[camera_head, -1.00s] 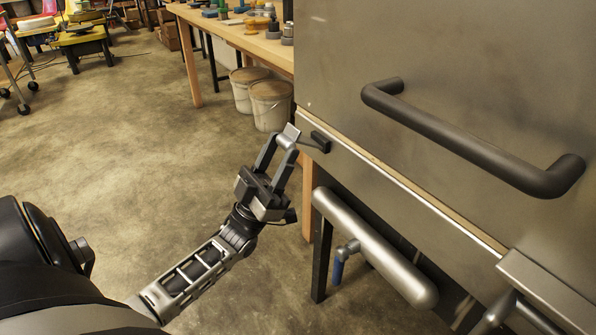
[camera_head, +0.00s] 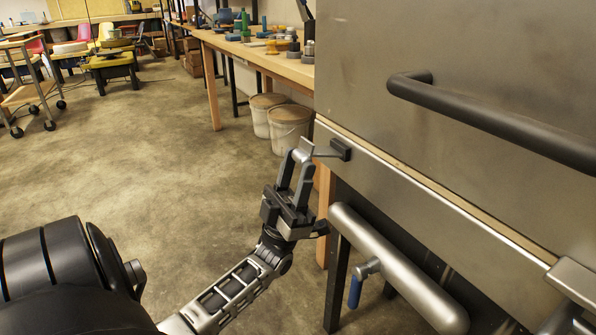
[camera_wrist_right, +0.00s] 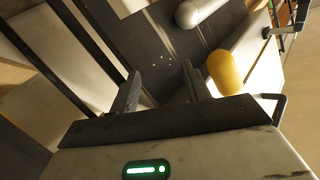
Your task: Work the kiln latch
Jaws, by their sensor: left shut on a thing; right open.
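The kiln (camera_head: 440,70) fills the right of the head view, with a grey metal front. Its latch shows as a small dark block (camera_head: 341,149) at the kiln's left edge, with a thin grey arm reaching left from it. My left gripper (camera_head: 303,152) is shut on the free end of that latch arm; its fingers cover part of it. My right gripper (camera_wrist_right: 162,88) shows in the right wrist view, open, with nothing between its fingers.
A black bar handle (camera_head: 490,125) stands out from the kiln front. Below is a silver cylinder (camera_head: 395,265) with a blue-handled valve (camera_head: 355,292). A yellow rounded thing (camera_wrist_right: 225,73) is close beside my right fingers. Two lidded buckets (camera_head: 289,127) stand under the workbench (camera_head: 262,50).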

